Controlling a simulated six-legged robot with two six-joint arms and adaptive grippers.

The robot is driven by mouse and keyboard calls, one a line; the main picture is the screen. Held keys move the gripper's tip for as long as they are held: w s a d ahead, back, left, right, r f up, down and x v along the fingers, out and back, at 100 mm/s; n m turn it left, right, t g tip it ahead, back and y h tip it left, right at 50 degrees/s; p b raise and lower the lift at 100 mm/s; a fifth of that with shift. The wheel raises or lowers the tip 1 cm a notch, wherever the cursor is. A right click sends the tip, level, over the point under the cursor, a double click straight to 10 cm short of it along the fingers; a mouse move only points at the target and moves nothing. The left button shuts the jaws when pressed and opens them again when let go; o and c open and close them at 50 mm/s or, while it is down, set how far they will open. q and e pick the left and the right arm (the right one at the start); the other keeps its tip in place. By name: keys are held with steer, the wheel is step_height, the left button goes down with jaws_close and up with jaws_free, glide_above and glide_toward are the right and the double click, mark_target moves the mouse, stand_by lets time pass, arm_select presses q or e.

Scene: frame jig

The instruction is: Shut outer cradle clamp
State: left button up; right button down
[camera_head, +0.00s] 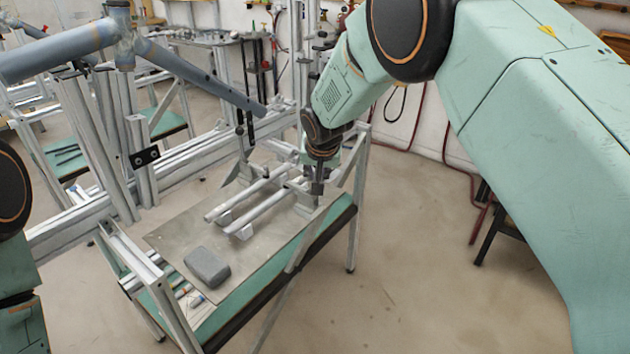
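A blue-grey bicycle frame (65,52) hangs in the jig at the upper left. One of its tubes (200,77) slopes down to the right. A black upright part (245,125) stands just below this tube's lower end. A small black block (145,156) sits on a jig post. I cannot tell for certain which part is the outer cradle clamp or whether it is open. My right gripper (317,187) points down over the far right end of the table. Its fingers are small and partly lost against the grey fittings behind. My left arm shows only at the left edge, its gripper out of frame.
The metal table top (185,232) carries two pale tubes (262,212) on supports and a grey block (207,267). A green shelf (262,285) lies below. Aluminium jig posts (105,150) crowd the left. Open floor (430,260) lies to the right.

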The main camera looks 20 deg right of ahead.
steer(key=shift+w+r, duration=0.2)
steer(key=shift+w, duration=0.05)
stand_by(0.3)
steer(key=c, duration=1.7)
jaws_free()
steer(key=shift+o, duration=1.4)
steer(key=shift+s+d+f, duration=0.1)
steer(key=shift+d, duration=0.05)
steer(key=shift+s+r, duration=0.1)
steer(key=shift+r, duration=0.1)
steer(key=v, duration=1.1)
steer(key=shift+r, duration=0.25)
steer(key=shift+s, duration=0.1)
